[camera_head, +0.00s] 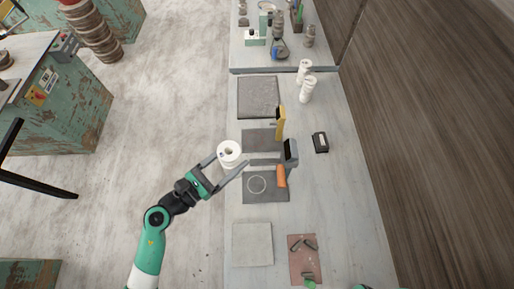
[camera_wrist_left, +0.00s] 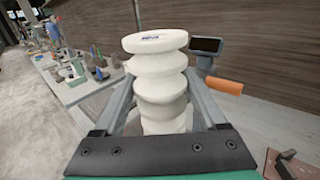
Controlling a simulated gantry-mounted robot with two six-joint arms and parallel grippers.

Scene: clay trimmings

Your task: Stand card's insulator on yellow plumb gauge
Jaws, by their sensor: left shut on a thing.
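My left gripper (camera_head: 226,167) is shut on a white ribbed insulator (camera_head: 229,150) and holds it over the left edge of the bench. In the left wrist view the insulator (camera_wrist_left: 158,85) stands roughly upright between the two fingers, with small dark-blue marking on its top disc. The yellow plumb gauge (camera_head: 281,122) stands on the bench at the right edge of a dark grey mat (camera_head: 258,140), to the right of the held insulator and apart from it. I cannot pick out the card for certain. My right gripper is not in view.
Two white insulators (camera_head: 307,90) and a small black box (camera_head: 321,142) are farther right. A reddish board (camera_head: 297,267) holds dark pieces.

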